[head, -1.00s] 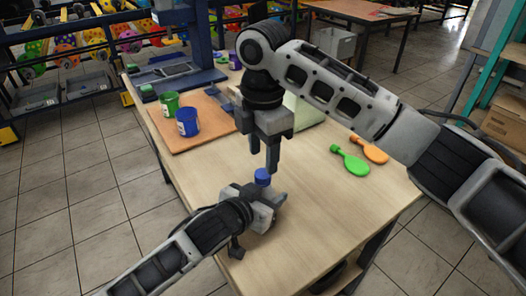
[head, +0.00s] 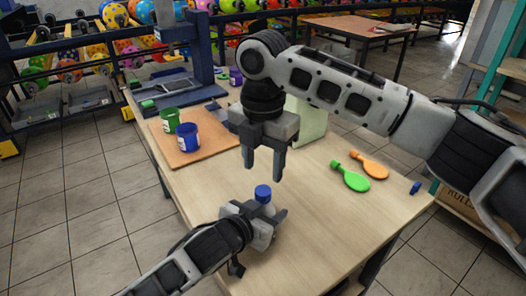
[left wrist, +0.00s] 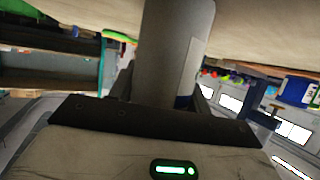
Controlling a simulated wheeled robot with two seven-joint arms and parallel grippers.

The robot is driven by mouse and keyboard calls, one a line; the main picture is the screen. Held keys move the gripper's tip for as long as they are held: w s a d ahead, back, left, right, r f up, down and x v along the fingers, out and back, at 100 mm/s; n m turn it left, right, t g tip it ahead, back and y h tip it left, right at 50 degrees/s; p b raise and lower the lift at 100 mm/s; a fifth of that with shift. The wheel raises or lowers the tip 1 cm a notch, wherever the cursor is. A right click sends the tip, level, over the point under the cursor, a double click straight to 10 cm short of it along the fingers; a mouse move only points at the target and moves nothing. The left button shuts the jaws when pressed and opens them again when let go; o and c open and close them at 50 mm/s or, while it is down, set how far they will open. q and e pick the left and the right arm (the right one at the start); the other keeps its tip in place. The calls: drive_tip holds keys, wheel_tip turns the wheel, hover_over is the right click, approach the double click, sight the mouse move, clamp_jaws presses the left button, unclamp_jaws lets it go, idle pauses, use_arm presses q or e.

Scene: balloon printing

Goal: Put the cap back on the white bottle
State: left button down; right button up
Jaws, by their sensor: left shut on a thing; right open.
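My left gripper (head: 266,222) is shut on the white bottle, low over the near part of the table. In the left wrist view the bottle (left wrist: 177,45) stands between the fingers, grey-white with a paler label. In the head view the gripper hides most of it. The blue cap (head: 263,193) sits at the bottle's top, above the left gripper; I cannot tell how tightly it is seated. My right gripper (head: 264,168) is open and empty, pointing down above the cap and apart from it.
The wooden table (head: 320,225) is clear around the bottle. A green cup (head: 170,119) and a blue-labelled cup (head: 188,137) stand on a brown board (head: 205,150). A green balloon (head: 352,178), an orange balloon (head: 370,165) and a small blue item (head: 415,187) lie right.

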sight(263, 190)
wheel_tip(263, 190, down, 6)
idle(0.4)
drive_tip(key=c, duration=1)
drive_tip(key=m, duration=0.3)
drive_tip(key=o, duration=1.1)
